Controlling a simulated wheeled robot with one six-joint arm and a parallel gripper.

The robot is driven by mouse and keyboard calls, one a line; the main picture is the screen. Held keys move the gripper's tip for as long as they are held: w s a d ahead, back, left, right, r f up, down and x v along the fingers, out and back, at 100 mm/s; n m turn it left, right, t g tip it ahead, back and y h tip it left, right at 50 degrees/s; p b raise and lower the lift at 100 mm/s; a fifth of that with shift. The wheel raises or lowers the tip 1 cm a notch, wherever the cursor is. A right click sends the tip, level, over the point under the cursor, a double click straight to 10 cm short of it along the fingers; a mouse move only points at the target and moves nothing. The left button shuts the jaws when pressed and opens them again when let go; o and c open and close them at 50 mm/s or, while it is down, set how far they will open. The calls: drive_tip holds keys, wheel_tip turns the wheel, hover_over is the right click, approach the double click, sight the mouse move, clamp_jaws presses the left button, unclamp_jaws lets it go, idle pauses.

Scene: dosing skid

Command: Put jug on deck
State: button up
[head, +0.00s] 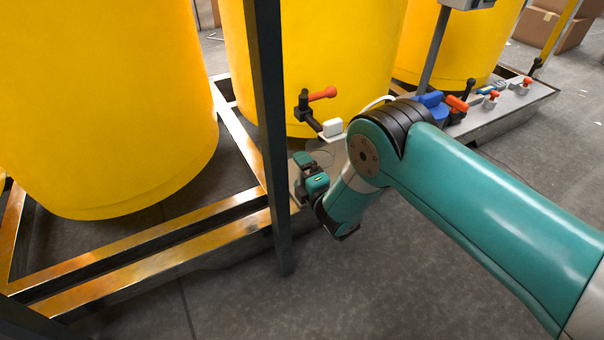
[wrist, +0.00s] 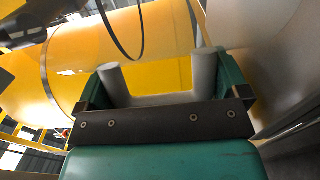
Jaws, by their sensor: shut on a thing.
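My gripper (head: 308,172) is low beside the skid's near edge, right of a dark post. In the wrist view its teal jaws (wrist: 165,84) are shut on a grey U-shaped piece that looks like the jug's handle (wrist: 150,99). The jug seems clear: a thin round rim (head: 320,158) shows just beyond the gripper, and a thin dark curve shows in the wrist view. Its body is hard to make out, and I cannot tell whether its base touches anything. The grey metal deck (head: 500,113) runs along the skid's front, partly hidden by my arm.
A dark post (head: 270,130) stands close left of my gripper. A valve with a red handle (head: 322,94) juts from the middle yellow tank (head: 300,50), above a small white box (head: 332,127). Blue and red fittings (head: 456,103) stand on the deck. The near floor is clear.

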drive_tip(key=shift+f, duration=0.2)
drive_tip(key=o, duration=0.6)
drive_tip(key=shift+r, duration=0.2)
drive_tip(key=shift+s+d, duration=0.1)
drive_tip(key=shift+s, duration=0.05)
drive_tip(key=p+v, duration=0.6)
drive_tip(key=v, duration=0.5)
drive_tip(key=shift+s+d, duration=0.2)
drive_tip(key=shift+s, duration=0.1)
